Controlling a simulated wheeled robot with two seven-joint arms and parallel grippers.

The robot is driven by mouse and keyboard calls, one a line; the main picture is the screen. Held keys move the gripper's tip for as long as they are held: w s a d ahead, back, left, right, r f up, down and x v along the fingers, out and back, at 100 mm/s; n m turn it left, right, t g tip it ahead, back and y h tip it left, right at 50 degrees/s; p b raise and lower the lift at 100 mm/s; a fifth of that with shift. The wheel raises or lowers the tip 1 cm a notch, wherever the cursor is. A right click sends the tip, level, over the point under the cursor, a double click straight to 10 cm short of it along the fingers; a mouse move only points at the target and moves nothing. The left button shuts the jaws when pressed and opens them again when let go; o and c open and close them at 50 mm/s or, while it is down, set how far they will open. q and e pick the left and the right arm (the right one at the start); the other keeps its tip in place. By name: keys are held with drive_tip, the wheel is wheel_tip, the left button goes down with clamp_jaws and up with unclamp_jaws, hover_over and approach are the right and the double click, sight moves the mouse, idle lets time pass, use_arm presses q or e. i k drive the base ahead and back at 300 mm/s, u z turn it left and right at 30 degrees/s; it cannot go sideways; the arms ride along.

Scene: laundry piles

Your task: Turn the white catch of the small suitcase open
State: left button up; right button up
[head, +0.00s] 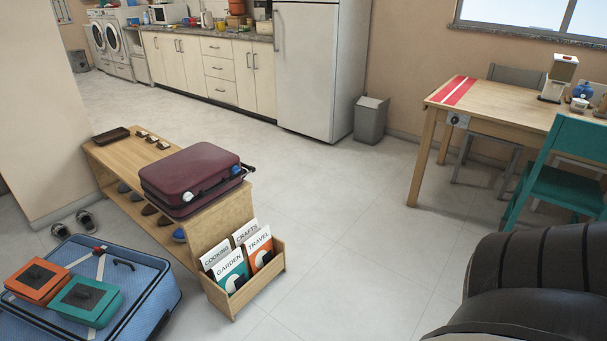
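The small suitcase (193,170) is maroon and lies flat on the wooden bench, its lid down. Its front side faces the lower right, with a dark handle between two small fittings. Neither of my grippers is in view; only a dark part of my arm fills the lower right corner.
The wooden bench (113,157) has shoes below and a rack of magazines (268,274) at its near end. A large blue suitcase (148,287) lies at lower left, bearing orange and teal boxes. A table (512,98) and teal chair stand right. The middle floor is clear.

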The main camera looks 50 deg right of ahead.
sight(187, 196)
drive_tip(key=z, duration=0.5)
drive_tip(key=i, duration=2)
